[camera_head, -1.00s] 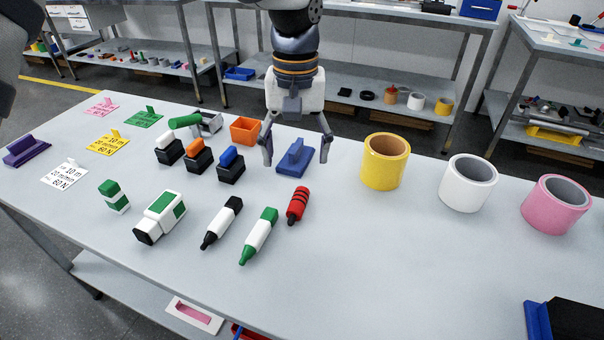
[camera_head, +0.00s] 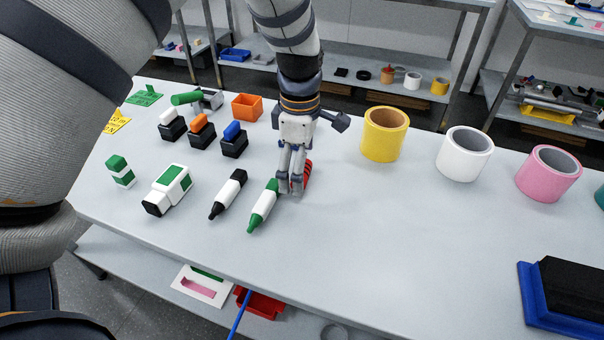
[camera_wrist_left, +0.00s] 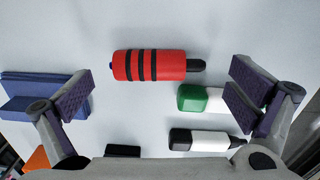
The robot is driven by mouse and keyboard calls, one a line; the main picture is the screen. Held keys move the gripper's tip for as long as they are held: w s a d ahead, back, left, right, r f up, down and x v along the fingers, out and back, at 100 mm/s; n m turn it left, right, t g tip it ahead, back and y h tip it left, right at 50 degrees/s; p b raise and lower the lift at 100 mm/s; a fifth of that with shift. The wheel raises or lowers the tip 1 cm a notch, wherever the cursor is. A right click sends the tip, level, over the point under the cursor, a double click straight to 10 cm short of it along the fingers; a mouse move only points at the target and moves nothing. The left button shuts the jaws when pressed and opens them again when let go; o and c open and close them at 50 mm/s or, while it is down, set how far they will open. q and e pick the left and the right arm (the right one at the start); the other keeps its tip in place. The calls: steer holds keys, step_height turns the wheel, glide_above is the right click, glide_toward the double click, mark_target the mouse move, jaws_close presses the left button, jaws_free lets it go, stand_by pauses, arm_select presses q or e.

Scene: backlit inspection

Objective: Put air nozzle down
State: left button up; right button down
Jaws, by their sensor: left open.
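A red cylinder with black bands and a dark tip, which I take as the air nozzle (camera_head: 308,174), lies on the grey table (camera_head: 400,250). In the head view it is mostly hidden behind my left gripper (camera_head: 290,190). The left wrist view shows the red nozzle (camera_wrist_left: 160,66) whole, lying crosswise with its dark tip to the right and a small blue bit at its left end. My left gripper (camera_wrist_left: 160,90) is open there, its fingers apart on either side, with nothing held. I cannot tell how far it is above the table. My right gripper is not in view.
A green marker (camera_head: 262,208) lies close beside the gripper, with a black marker (camera_head: 228,195) farther left. A blue block (camera_wrist_left: 40,90) shows left in the wrist view. Yellow (camera_head: 385,134), white (camera_head: 465,154) and pink (camera_head: 549,174) rolls stand right.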

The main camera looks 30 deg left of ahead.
arm_select(q)
steer(key=shift+f, duration=0.4)
steer(key=c, duration=1.8)
